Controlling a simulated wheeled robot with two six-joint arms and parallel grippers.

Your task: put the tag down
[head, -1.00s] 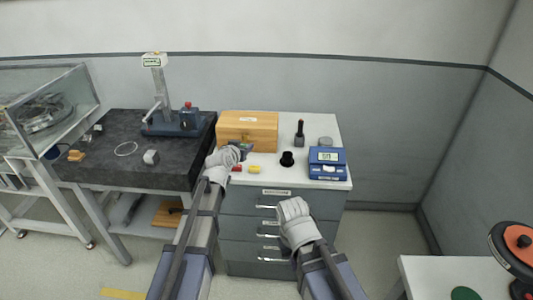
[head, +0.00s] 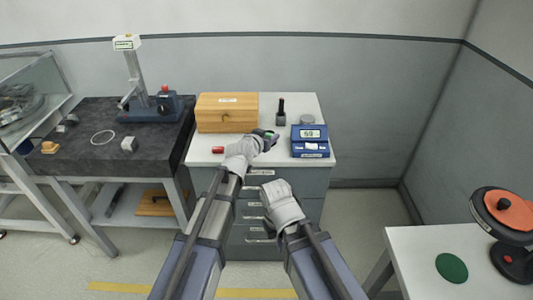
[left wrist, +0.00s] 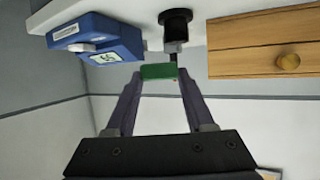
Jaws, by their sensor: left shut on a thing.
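A small green tag (left wrist: 158,71) is between the fingertips of my left gripper (left wrist: 158,76) in the left wrist view. In the head view the left gripper (head: 266,138) is over the white top of the drawer cabinet, in front of the wooden box's right end and left of the blue scale. A bit of green tag (head: 269,134) shows at its tip there. I cannot tell whether the tag touches the top. My right gripper (head: 284,203) is low in front of the cabinet drawers; its fingers are not clear.
The wooden box (head: 226,112), the blue scale (head: 310,142), a dark upright stamp-like thing (head: 281,115) and a small red piece (head: 218,150) are on the cabinet. A dark stone table (head: 90,155) stands left. A white table (head: 435,240) stands right.

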